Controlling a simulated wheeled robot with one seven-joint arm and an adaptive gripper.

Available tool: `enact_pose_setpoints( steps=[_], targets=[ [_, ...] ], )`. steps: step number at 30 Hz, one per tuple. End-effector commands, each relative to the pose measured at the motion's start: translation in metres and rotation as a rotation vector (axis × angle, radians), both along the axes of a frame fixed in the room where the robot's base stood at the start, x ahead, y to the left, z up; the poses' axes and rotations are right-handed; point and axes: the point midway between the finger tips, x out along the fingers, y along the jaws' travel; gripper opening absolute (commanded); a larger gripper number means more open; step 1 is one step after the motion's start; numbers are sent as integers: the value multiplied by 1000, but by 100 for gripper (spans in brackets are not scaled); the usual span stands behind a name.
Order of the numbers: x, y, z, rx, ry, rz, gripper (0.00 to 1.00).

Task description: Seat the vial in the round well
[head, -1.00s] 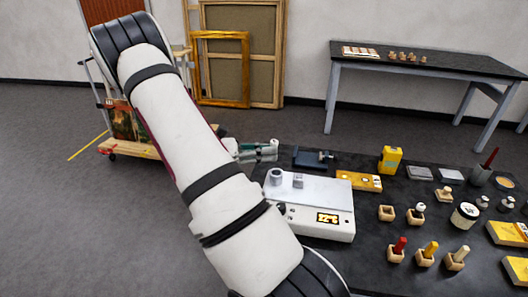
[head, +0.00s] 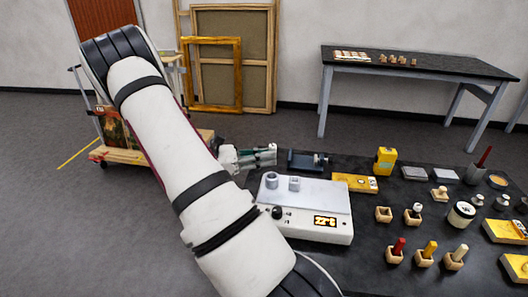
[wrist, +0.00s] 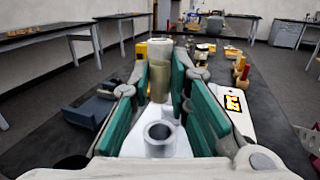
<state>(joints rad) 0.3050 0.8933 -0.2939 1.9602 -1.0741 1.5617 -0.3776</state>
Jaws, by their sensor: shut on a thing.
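My gripper (wrist: 160,88) is shut on a pale beige, cylindrical vial (wrist: 159,72), held roughly upright between its green finger pads in the wrist view. The round well (wrist: 160,133), a short grey ring with an open top, stands on the white heater block nearer the wrist camera, apart from the vial. In the head view, my gripper (head: 258,155) is just behind and left of the round well (head: 271,181), at the heater's far left corner. The vial cannot be made out there.
The white heater (head: 325,195) has a lit display and a square well (head: 294,184) right of the round one. Behind it are a dark blue device (head: 306,161) and a yellow block (head: 355,183). Small wooden holders and jars crowd the right of the black table.

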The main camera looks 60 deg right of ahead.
Motion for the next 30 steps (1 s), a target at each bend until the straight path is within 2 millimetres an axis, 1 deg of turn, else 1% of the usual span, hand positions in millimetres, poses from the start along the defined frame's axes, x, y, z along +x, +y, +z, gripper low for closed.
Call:
enact_pose_setpoints(
  steps=[1,6,12,30],
  targets=[
    [1,0,-6,0,2,0,0],
    [1,0,-21,0,3,0,0],
    [0,0,-33,-1,1,-1,0],
    [0,0,-35,0,0,-1,0]
  ],
)
